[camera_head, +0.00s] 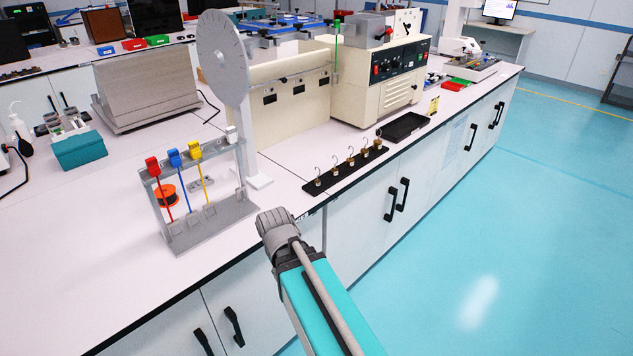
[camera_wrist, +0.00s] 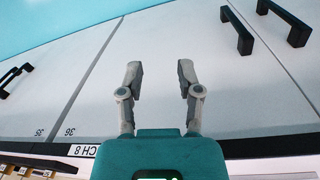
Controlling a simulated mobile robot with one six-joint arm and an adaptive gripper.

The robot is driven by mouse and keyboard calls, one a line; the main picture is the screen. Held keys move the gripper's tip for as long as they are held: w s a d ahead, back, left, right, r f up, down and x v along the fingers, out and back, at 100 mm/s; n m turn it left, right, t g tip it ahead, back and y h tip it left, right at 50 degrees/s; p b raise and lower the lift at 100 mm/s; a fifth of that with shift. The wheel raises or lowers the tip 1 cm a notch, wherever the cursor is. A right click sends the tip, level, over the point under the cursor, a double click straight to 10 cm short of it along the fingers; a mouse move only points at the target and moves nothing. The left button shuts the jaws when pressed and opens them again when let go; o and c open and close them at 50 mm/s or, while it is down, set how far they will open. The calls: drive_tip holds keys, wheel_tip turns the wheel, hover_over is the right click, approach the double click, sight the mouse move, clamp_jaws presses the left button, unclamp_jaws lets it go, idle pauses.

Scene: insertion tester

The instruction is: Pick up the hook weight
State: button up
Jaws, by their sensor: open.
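Several brass hook weights (camera_head: 351,160) with thin wire hooks stand upright in a row on a black strip holder (camera_head: 330,180) near the bench's front edge. They grow larger toward the far right end. Part of the row also shows at the bottom left of the wrist view (camera_wrist: 22,171), upside down and cut by the frame edge. My gripper shows in the wrist view (camera_wrist: 160,82) with both fingers apart and nothing between them. In the head view my arm's end is at the front edge of the bench, left of and nearer than the holder, its fingers hidden.
A metal stand (camera_head: 205,215) with red, blue and yellow handled rods is left of the weights. A black tray (camera_head: 404,128) lies right of them, below a beige machine (camera_head: 380,80). A tall post with a grey disc (camera_head: 222,58) stands behind. Cabinet doors with black handles (camera_head: 390,203) face the free floor.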

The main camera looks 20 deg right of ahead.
drive_tip(key=w+d+r+n+t+h, duration=0.2)
drive_tip(key=w+d+r+n+h, duration=0.1)
drive_tip(key=w+n, duration=0.3)
drive_tip(key=w+d+r+n+t+h+p, duration=0.1)
drive_tip(key=w+d+r+n+h, duration=0.3)
drive_tip(key=n, duration=0.4)
drive_tip(key=w+d+r+n+t+h+p, duration=0.1)
drive_tip(key=w+d+r+n+t+h, duration=0.2)
drive_tip(key=w+n, duration=0.4)
drive_tip(key=shift+w+d+r+n, duration=0.15)
drive_tip(key=shift+d+r, duration=0.1)
drive_tip(key=shift+r, duration=0.45)
drive_tip(key=shift+w+d+r+n, duration=0.15)
drive_tip(key=shift+d+r, duration=0.05)
drive_tip(key=shift+r, duration=0.45)
drive_tip(key=shift+w+r+n+t+h, duration=0.35)
drive_tip(key=shift+r+n+t+h, duration=0.1)
drive_tip(key=shift+n, duration=0.15)
drive_tip(key=shift+d, duration=0.1)
drive_tip(key=b+x, duration=0.3)
drive_tip(key=x, duration=0.4)
drive_tip(key=shift+w+d+f, duration=0.15)
drive_tip(key=shift+w+f, duration=0.05)
drive_tip(key=shift+f, duration=0.1)
drive_tip(key=shift+w+d, duration=0.15)
drive_tip(key=shift+d, duration=0.25)
drive_tip(key=shift+f, duration=0.15)
